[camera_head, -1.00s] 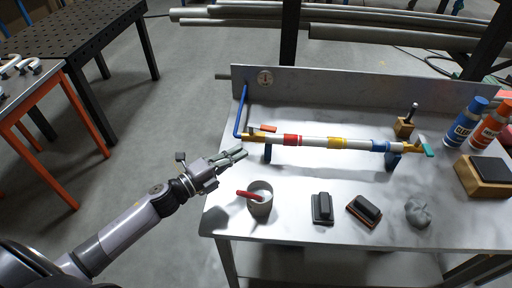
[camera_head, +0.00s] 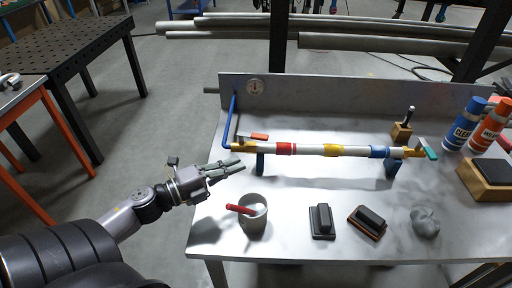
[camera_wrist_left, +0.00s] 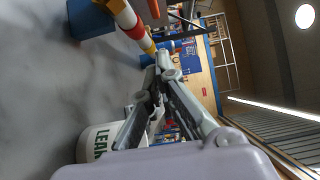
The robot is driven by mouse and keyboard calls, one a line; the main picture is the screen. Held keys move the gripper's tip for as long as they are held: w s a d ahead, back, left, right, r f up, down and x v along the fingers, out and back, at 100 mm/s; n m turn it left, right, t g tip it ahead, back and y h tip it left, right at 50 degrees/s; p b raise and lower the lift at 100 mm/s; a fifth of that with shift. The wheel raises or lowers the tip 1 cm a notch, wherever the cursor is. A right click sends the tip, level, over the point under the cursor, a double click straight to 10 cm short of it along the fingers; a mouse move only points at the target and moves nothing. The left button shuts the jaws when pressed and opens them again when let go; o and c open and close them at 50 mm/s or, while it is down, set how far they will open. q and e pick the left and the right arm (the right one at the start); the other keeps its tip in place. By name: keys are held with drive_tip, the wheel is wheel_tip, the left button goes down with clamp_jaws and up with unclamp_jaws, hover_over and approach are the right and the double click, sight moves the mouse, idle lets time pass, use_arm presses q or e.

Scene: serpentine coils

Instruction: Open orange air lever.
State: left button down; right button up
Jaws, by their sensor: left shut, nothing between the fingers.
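The orange air lever (camera_head: 259,136) sits at the left end of a white pipe (camera_head: 309,150) with red, yellow and blue bands, above a yellow fitting (camera_head: 238,145). A blue hose (camera_head: 231,120) rises from that end to the back panel. My left gripper (camera_head: 241,165) is shut and empty over the table's left part, in front of the lever and apart from it. In the left wrist view my shut fingers (camera_wrist_left: 162,62) point toward the pipe end, and the banded pipe (camera_wrist_left: 128,17) shows at the top. My right gripper is not in view.
A cup (camera_head: 253,218) with a red-handled tool stands just in front of my left gripper. Two black-handled brushes (camera_head: 321,222) and a grey lump (camera_head: 425,222) lie along the front. A teal lever (camera_head: 430,153) is at the pipe's right end. Spray cans (camera_head: 466,122) stand at the right.

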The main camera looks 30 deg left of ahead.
sight(265, 141)
use_arm(q)
drive_tip(key=w+p, duration=0.1)
drive_tip(key=w, duration=0.7)
drive_tip(key=shift+w+d+p, duration=0.2)
drive_tip(key=shift+d+p, duration=0.1)
drive_tip(key=shift+p, duration=0.05)
drive_tip(key=shift+w+r+n+t+y+p, duration=0.2)
drive_tip(key=shift+w+n+t+y+p, duration=0.1)
drive_tip(key=shift+w+n+y+p, duration=0.25)
drive_tip(key=shift+w+y+p, duration=0.3)
drive_tip(key=shift+y+p, duration=0.05)
drive_tip(key=shift+p, duration=0.1)
drive_tip(key=shift+f, duration=0.1)
